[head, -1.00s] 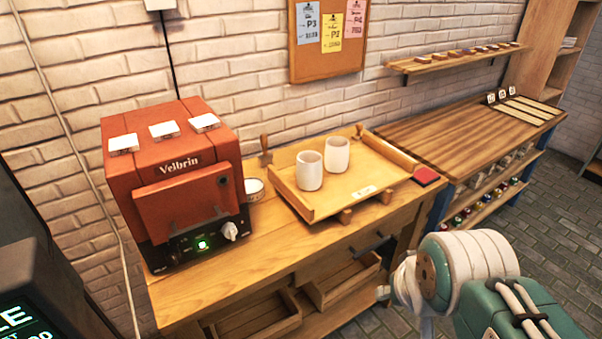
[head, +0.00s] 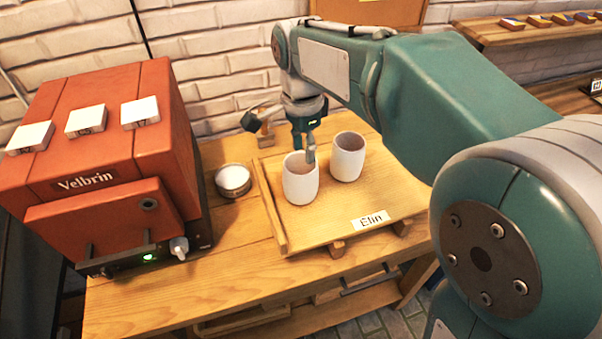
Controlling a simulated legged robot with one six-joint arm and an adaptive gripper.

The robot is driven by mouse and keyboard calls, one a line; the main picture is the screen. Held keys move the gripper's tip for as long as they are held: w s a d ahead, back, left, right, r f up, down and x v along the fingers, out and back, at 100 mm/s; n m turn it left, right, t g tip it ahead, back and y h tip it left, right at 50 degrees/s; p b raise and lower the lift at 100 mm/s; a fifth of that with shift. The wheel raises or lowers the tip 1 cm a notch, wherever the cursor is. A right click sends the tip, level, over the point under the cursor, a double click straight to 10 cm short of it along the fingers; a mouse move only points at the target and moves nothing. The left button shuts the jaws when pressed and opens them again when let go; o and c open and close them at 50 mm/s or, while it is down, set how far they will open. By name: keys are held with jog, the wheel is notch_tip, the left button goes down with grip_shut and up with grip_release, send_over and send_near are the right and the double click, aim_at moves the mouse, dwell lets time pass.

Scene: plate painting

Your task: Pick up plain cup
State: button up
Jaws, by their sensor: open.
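Two plain white cups stand upright on a wooden tray (head: 384,209) labelled "Elin". The left cup (head: 300,185) is nearer me; the right cup (head: 347,160) stands a little behind it, close beside it. My gripper (head: 282,142) is open above the tray, pointing down. One finger is at the left cup's rim, overlapping its opening in the picture; whether it touches or reaches inside I cannot tell. The other finger is spread out to the left, behind that cup. Nothing is held.
A red Velbrin kiln (head: 105,165) with white tiles on top stands on the left of the wooden bench (head: 215,285). A small round tin (head: 233,180) sits between kiln and tray. A wall shelf (head: 530,30) is at upper right. The bench front is clear.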

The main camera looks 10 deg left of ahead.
send_over(309, 187)
jog(key=f, duration=0.2)
jog(key=a+f, duration=0.1)
jog(key=f, duration=0.1)
jog(key=shift+f, duration=0.15)
jog(key=shift+d+f, duration=0.35)
jog(key=shift+f, duration=0.2)
jog(key=f, duration=0.5)
jog(key=shift+w, duration=0.25)
jog(key=shift+d, duration=0.15)
grip_shut()
